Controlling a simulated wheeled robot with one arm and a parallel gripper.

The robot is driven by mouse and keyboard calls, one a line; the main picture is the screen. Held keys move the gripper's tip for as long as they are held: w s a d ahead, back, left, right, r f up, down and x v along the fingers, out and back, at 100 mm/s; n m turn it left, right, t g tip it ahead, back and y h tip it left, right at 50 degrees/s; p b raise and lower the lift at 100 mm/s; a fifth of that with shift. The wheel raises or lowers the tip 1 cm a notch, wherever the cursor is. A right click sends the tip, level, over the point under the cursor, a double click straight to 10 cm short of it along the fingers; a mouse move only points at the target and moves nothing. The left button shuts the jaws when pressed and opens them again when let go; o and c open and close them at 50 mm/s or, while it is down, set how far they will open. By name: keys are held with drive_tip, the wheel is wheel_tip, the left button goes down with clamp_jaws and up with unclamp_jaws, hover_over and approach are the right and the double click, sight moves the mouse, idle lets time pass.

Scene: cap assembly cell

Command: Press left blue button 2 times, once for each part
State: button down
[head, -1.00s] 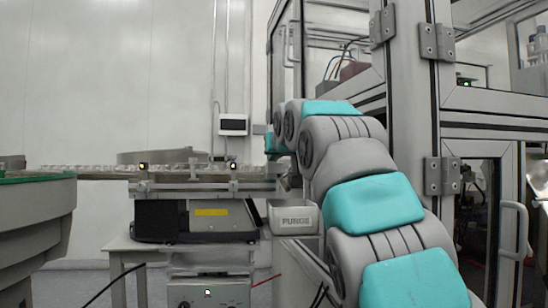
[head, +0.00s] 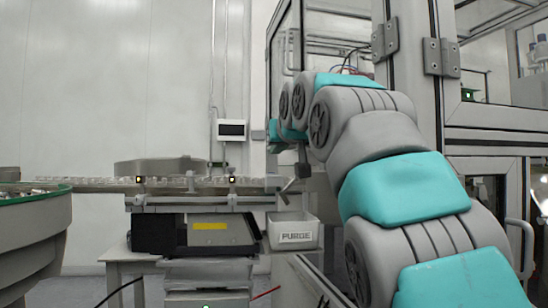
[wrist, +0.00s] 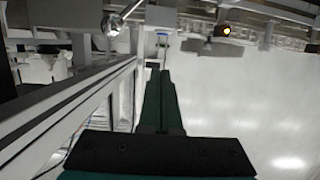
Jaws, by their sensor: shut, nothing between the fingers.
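My gripper (wrist: 163,75) shows in the wrist view as two dark green fingers held together, with nothing between them. A small pale fitting with a bluish top (wrist: 162,33) lies just beyond the fingertips; I cannot tell whether it is the left blue button, and a gap shows between it and the fingers. No blue button can be clearly made out in the head view. There my arm reaches up toward the end of the conveyor (head: 200,187), and my fingertips are hard to make out.
A PURGE bin (head: 294,237) hangs below the conveyor's right end. A framed machine enclosure (head: 415,60) stands close on the right. A round bowl feeder (head: 35,230) is at the left. A small panel with a dark screen (head: 232,129) is on the back wall.

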drive_tip(key=v, duration=0.5)
drive_tip(key=shift+s+d+r, duration=0.15)
drive_tip(key=shift+s, duration=0.2)
idle(0.5)
drive_tip(key=s+d+f+m+g+h, duration=0.1)
drive_tip(key=s+d+f+g, duration=0.2)
drive_tip(key=f, duration=0.7)
drive_tip(key=s+d+f+m+g+h, duration=0.15)
drive_tip(key=d+f, duration=0.25)
drive_tip(key=f, duration=0.6)
drive_tip(key=s+d+f+g+h, duration=0.1)
drive_tip(key=s+d+f+g, duration=0.25)
drive_tip(key=f, duration=0.65)
drive_tip(key=s+d+f+g, duration=0.2)
drive_tip(key=s+f+g, duration=0.2)
drive_tip(key=s+f, duration=1)
drive_tip(key=s+d+f+g, duration=0.3)
drive_tip(key=s+f+g, duration=0.1)
drive_tip(key=s+f, duration=1)
drive_tip(key=s, duration=0.3)
drive_tip(key=shift+s+d+m+h, duration=0.15)
drive_tip(key=shift+d+m+h, duration=0.1)
drive_tip(key=shift+m+h, duration=0.1)
drive_tip(key=c, duration=1.6)
unclamp_jaws()
